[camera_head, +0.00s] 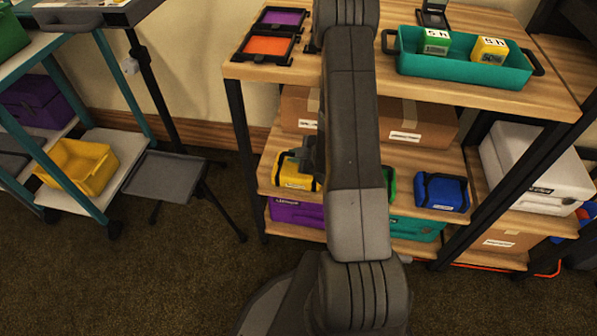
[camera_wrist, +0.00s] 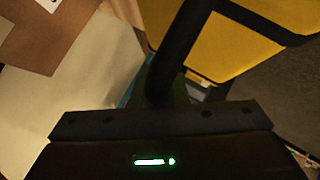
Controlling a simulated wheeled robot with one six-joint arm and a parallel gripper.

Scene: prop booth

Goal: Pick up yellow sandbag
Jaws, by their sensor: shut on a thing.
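The yellow sandbag (camera_head: 297,174), with black straps, is at the left of the middle shelf, partly hidden by my arm and gripper. My gripper (camera_head: 310,154) is at the sandbag's upper right side, its fingers mostly hidden behind my arm. In the wrist view the yellow sandbag (camera_wrist: 215,40) fills the upper right. Its black handle (camera_wrist: 180,50) runs down to my gripper (camera_wrist: 160,115), which is shut on it. I cannot tell whether the bag's underside is clear of the shelf.
A blue sandbag (camera_head: 442,192) sits farther right on the same shelf; a green one (camera_head: 390,186) is mostly hidden by my arm. Cardboard boxes (camera_head: 417,124) stand behind. The wooden top (camera_head: 350,85) is overhead. A yellow bin (camera_head: 78,166) is on the left cart.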

